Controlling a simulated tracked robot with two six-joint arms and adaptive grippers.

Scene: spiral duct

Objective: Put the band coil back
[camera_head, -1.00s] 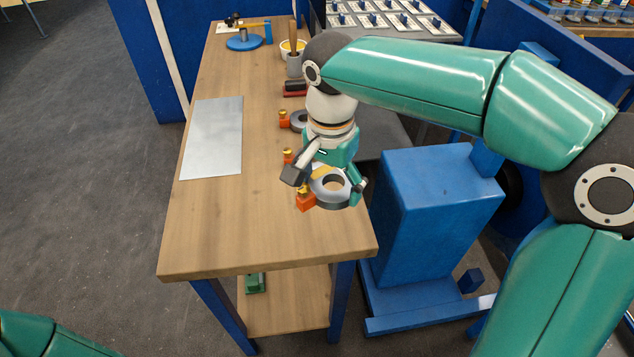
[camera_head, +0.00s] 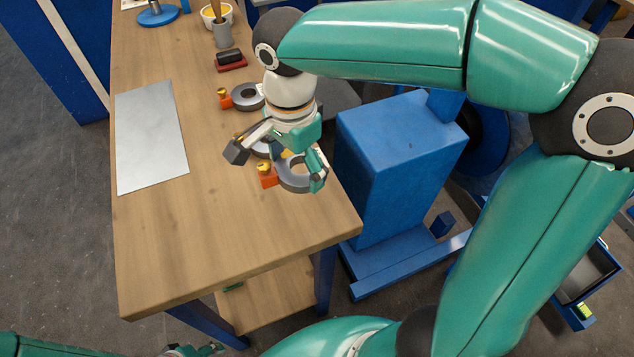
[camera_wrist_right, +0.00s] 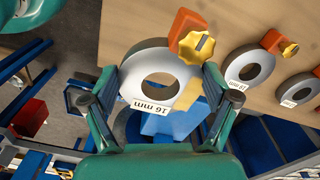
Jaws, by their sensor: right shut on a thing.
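The band coil is a grey ring (camera_head: 293,176) with a label reading 16 mm, beside an orange block with a yellow knob (camera_head: 266,176). In the right wrist view the coil (camera_wrist_right: 155,75) is close up, between the fingers, with the orange block (camera_wrist_right: 186,28) at its upper right. My right gripper (camera_head: 280,166) is shut on the coil, near the bench's right edge. I cannot tell whether the coil touches the bench. In the right wrist view my right gripper (camera_wrist_right: 154,98) has one finger on each side of the ring. A small part of my left gripper (camera_head: 195,350) shows at the bottom edge.
The wooden bench (camera_head: 200,240) holds a metal sheet (camera_head: 148,140), another grey coil (camera_head: 247,96), a partly hidden coil (camera_head: 261,149), and a red-based black block (camera_head: 230,62). A blue cabinet (camera_head: 400,150) stands right of the bench. The bench's near part is clear.

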